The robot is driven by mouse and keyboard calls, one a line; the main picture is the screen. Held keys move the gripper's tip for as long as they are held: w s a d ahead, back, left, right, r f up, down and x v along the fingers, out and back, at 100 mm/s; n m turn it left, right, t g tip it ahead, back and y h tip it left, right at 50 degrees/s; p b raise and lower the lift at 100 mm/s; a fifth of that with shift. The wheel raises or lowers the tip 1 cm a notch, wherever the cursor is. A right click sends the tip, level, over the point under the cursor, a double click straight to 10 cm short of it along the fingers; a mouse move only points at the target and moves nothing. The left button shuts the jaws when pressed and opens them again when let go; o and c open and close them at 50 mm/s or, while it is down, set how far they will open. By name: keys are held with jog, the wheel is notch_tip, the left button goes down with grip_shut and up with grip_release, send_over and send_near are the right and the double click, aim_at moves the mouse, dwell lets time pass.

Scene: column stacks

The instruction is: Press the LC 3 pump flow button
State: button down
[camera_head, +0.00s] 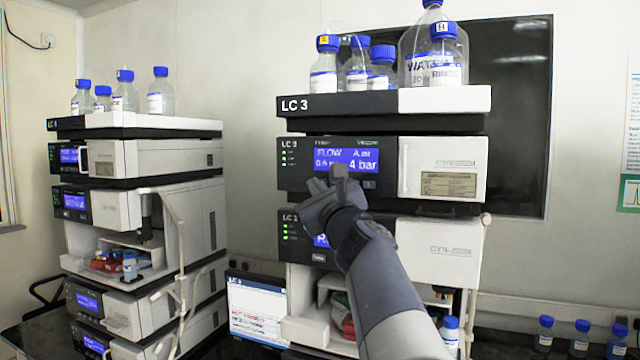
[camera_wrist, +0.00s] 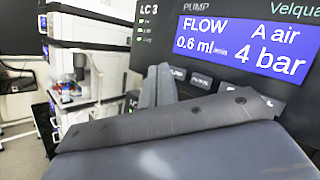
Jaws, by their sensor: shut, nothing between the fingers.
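The LC 3 pump module (camera_head: 296,178) sits in the right stack, under the LC 3 bottle tray. Its blue display (camera_head: 358,155) reads FLOW 0.6 ml, A air and 4 bar; the display also shows large in the wrist view (camera_wrist: 250,47). A row of small dark buttons lies under the display, and a button that seems to read FLOW (camera_wrist: 174,74) is just right of my fingertips. My gripper (camera_head: 339,172) is shut and empty, its tips close to the panel below the display's left part. It shows in the wrist view (camera_wrist: 157,74); contact with the panel cannot be told.
Below the pump is another module with a display, partly hidden by my arm. Several blue-capped bottles (camera_head: 382,67) stand on the LC 3 tray (camera_head: 445,99). A second stack (camera_head: 150,158) stands at left, with free space between. A tablet-like screen (camera_head: 257,309) stands low between them.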

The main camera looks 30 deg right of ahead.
jog(key=shift+w+d, duration=0.25)
jog(key=shift+d, duration=0.1)
jog(key=shift+w+d, duration=0.25)
jog(key=shift+d, duration=0.05)
dwell(0.9)
jog(key=shift+a, duration=0.1)
jog(key=shift+s+a+b, duration=0.35)
jog(key=shift+s+a, duration=0.15)
jog(key=shift+a, duration=0.05)
dwell(0.3)
jog(key=s+a, duration=0.1)
jog(key=a, duration=0.1)
jog(key=s+a+b, duration=0.1)
jog(key=s+a, duration=0.1)
dwell(0.4)
jog(key=shift+d, duration=0.1)
dwell(0.4)
